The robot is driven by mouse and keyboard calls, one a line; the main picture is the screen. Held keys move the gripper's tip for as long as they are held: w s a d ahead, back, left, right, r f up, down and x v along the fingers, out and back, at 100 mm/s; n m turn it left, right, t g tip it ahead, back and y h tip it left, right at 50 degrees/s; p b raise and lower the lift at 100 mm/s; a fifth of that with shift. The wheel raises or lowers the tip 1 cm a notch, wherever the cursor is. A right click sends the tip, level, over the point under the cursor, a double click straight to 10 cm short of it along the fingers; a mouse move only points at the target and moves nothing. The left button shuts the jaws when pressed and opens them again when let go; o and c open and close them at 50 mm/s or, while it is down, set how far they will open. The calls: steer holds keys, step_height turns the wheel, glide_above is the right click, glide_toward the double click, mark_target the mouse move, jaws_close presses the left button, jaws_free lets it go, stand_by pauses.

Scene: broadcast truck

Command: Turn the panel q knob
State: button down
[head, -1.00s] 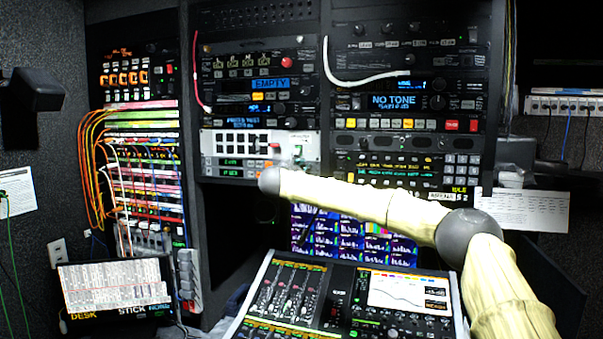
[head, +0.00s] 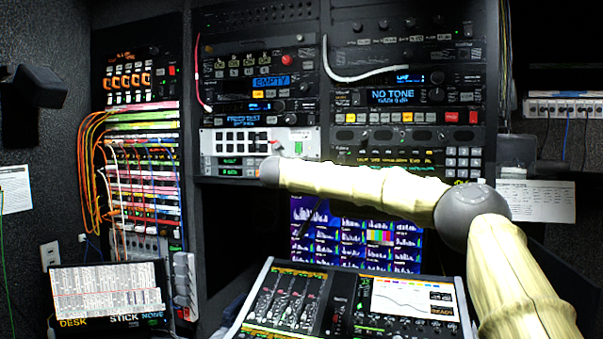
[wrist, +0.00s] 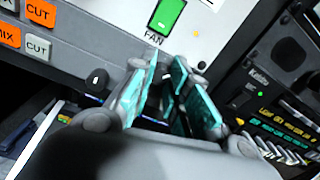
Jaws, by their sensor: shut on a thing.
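My gripper (wrist: 168,75) has teal-padded fingers with a narrow dark gap between them. They point at the lower edge of the white panel (wrist: 110,25), just below its green FAN switch (wrist: 168,14). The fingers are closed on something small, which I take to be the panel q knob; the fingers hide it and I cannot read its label. In the head view the white panel (head: 227,131) sits mid-rack, and my arm's end stands in front of its lower right part. The fingers themselves cannot be made out there.
A dark rack unit (wrist: 280,50) is close on the right. A mixing console (head: 345,305) and a multi-picture screen (head: 355,235) lie below my arm. Patch cables (head: 90,160) hang at the left.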

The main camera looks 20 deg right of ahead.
steer(key=shift+m+y+p, duration=0.4)
steer(key=shift+m+p, duration=8)
steer(key=shift+m, duration=9.6)
steer(key=shift+r, duration=0.15)
steer(key=c, duration=1.3)
jaws_free()
steer(key=shift+c, duration=0.2)
steer(key=shift+s, duration=0.1)
